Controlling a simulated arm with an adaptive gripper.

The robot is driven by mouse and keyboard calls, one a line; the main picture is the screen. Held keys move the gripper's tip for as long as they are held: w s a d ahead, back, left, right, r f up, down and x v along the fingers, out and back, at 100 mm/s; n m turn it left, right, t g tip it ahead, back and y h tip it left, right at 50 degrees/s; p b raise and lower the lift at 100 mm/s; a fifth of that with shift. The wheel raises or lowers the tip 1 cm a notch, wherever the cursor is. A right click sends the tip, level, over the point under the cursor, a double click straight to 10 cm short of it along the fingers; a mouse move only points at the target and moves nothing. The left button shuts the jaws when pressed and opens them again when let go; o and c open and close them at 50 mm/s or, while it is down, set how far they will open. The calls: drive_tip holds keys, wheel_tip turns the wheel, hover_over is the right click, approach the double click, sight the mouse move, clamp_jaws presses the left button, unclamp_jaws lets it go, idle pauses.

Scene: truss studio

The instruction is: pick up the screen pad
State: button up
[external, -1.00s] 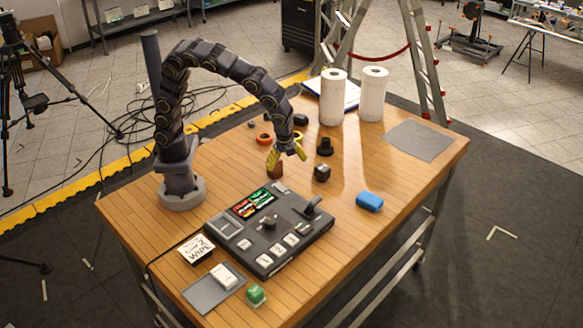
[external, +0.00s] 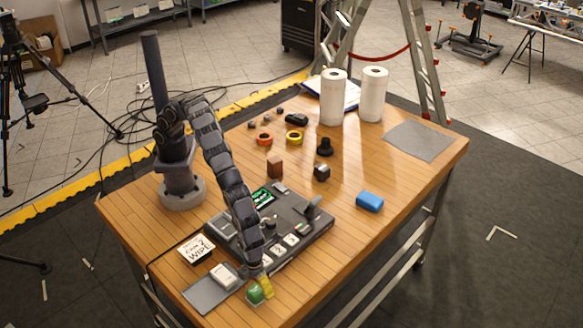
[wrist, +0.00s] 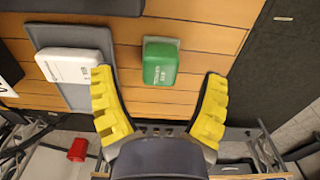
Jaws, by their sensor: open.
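A green block (external: 254,295) with small white lettering, a likely screen pad, sits at the table's near edge. In the wrist view the green block (wrist: 160,63) is on the wood between and beyond my fingertips. A white block (external: 223,276) lies on a grey mat (external: 198,294) just left of it. It also shows in the wrist view (wrist: 68,66); its lettering is too small to read. My gripper (external: 264,286) has yellow fingers and is open and empty, over the green block. In the wrist view my gripper (wrist: 158,77) has its fingers apart, one each side.
A black control panel (external: 315,232) stands just behind the pads. A card reading "WIPE" (external: 196,249) lies to its left. A blue block (external: 369,202) is at the right edge, and paper rolls (external: 333,97) stand at the back. The wood right of the green block is clear.

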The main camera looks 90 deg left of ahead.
sight(255, 290)
drive_tip(key=f, duration=0.4)
drive_tip(key=shift+s+d, duration=0.2)
drive_tip(key=shift+d, duration=0.05)
drive_tip(key=shift+c, duration=0.4)
drive_tip(key=c, duration=1.1)
